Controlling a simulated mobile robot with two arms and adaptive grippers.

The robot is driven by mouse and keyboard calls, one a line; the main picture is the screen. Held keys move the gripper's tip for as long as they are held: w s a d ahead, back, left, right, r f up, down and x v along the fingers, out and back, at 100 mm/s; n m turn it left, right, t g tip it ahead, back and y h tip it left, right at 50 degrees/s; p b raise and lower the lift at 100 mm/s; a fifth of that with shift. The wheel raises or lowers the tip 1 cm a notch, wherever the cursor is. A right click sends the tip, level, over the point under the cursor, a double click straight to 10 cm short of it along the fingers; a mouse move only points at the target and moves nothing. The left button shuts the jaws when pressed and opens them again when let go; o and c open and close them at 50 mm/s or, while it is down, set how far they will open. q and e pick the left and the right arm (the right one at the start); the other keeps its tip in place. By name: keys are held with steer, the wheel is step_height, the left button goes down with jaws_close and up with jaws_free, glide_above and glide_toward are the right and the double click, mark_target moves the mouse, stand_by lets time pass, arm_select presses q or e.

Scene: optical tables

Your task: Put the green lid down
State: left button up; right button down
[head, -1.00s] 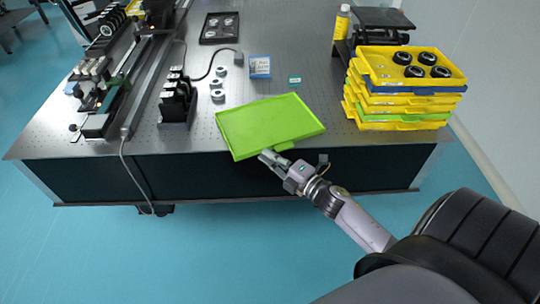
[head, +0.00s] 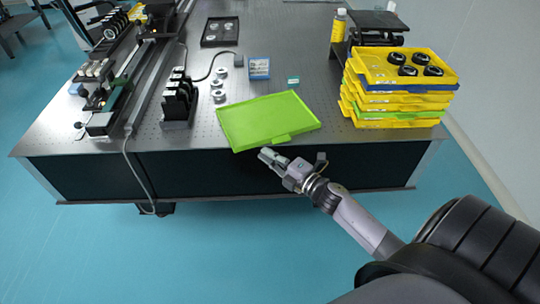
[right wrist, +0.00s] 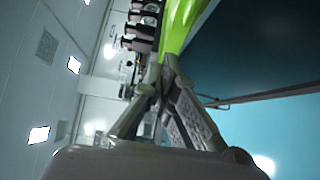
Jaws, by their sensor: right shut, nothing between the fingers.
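The green lid (head: 265,120) lies on the optical table near its front edge, slightly turned, with a small tab on its front side. It also shows at the top of the right wrist view (right wrist: 178,28). My right gripper (head: 264,154) is just in front of the lid's front edge, past the table edge. Its fingers (right wrist: 162,70) are together with nothing between them, apart from the lid. My left gripper is out of view.
A stack of yellow, blue and green trays (head: 400,90) with black round parts on top stands at the right. Black optics mounts (head: 178,100), small metal rings (head: 219,84) and a blue box (head: 259,68) stand behind and left of the lid. A yellow bottle (head: 338,26) is at the back.

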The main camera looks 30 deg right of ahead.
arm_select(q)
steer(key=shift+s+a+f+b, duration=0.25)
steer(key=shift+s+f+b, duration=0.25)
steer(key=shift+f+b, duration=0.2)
arm_select(e)
steer(key=v, duration=1)
steer(key=shift+s+a, duration=0.15)
steer(key=shift+s, duration=0.05)
